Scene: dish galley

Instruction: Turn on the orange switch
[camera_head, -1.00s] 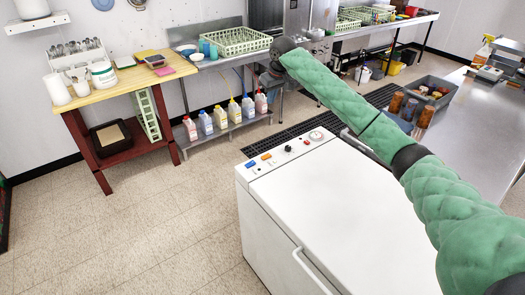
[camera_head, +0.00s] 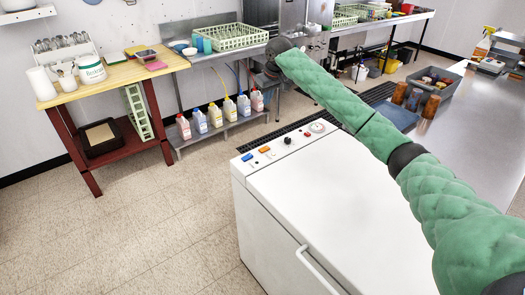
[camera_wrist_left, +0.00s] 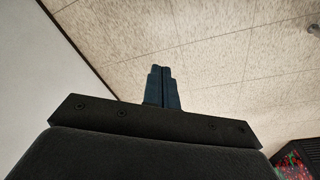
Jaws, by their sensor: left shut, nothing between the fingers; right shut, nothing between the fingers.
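The orange switch (camera_head: 264,149) is a small rocker on the back left of the top of a white chest-like machine (camera_head: 310,185). A blue switch (camera_head: 247,157) sits to its left, and a black knob (camera_head: 287,140) and a round dial (camera_head: 317,127) to its right. My right gripper (camera_head: 270,76) is shut and empty. In the head view it appears above and beyond the switches, apart from them. My left gripper (camera_wrist_left: 162,88) shows only in the left wrist view, shut and empty, over the floor; nothing touches it there.
A yellow-topped table (camera_head: 110,75) stands at the left. Several bottles (camera_head: 229,108) stand on a low shelf behind the machine. A steel counter (camera_head: 455,130) with a grey bin is at the right. Tiled floor (camera_head: 130,225) is open left of the machine.

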